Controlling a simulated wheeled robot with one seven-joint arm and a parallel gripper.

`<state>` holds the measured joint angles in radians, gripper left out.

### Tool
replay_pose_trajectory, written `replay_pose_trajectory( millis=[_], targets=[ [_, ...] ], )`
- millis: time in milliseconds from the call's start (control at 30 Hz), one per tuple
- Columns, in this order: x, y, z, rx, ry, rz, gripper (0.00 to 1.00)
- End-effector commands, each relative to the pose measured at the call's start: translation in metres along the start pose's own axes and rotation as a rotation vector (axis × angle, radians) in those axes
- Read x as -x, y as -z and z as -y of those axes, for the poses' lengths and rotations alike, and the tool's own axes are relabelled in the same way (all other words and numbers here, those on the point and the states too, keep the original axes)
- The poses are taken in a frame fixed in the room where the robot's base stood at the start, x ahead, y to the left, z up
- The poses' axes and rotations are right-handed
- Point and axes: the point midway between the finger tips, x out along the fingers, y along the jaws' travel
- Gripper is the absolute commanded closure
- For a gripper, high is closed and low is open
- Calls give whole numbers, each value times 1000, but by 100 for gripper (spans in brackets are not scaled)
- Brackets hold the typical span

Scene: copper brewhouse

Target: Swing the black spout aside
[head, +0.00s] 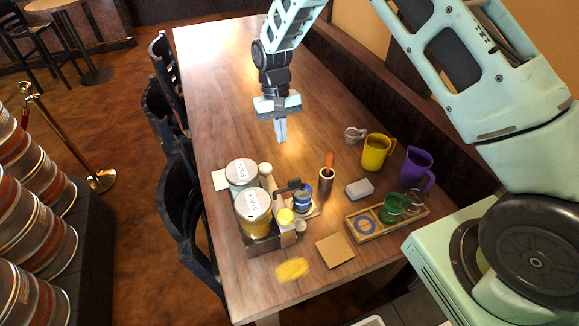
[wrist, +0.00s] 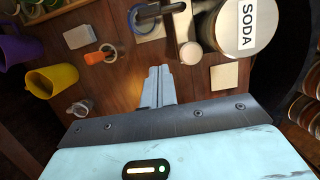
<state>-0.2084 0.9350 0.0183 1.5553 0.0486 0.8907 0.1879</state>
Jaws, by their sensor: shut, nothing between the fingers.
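The black spout (head: 289,186) is a short dark bar at the dispenser on the near part of the table. It reaches to the right, toward a small blue-banded cup (head: 301,202). In the wrist view the spout (wrist: 168,9) shows at the top edge, over the blue-rimmed cup (wrist: 145,22), partly cut off. My gripper (head: 282,138) is shut and empty, pointing down above the table, beyond the dispenser and apart from the spout. Its closed fingers also show in the wrist view (wrist: 158,75).
Two labelled canisters, one reading SODA (wrist: 240,22) and one amber (head: 254,217), stand left of the spout. An orange-handled tool in a holder (head: 326,178), a white block (head: 359,189), yellow mug (head: 376,152), purple mug (head: 416,168) and wooden tray (head: 366,238) stand right. The far table is clear.

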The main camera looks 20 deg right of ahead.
Motion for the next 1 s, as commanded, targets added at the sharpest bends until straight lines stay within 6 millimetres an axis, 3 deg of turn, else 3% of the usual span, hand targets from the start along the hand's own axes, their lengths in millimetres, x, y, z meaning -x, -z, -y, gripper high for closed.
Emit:
replay_pose_trajectory(
  millis=[400, 700, 1000],
  targets=[
    [-82, -3, 0, 2, -1, 6, 100],
    [-90, -36, 1, 3, 0, 3, 100],
    [-94, -40, 1, 2, 1, 0, 100]
  ],
)
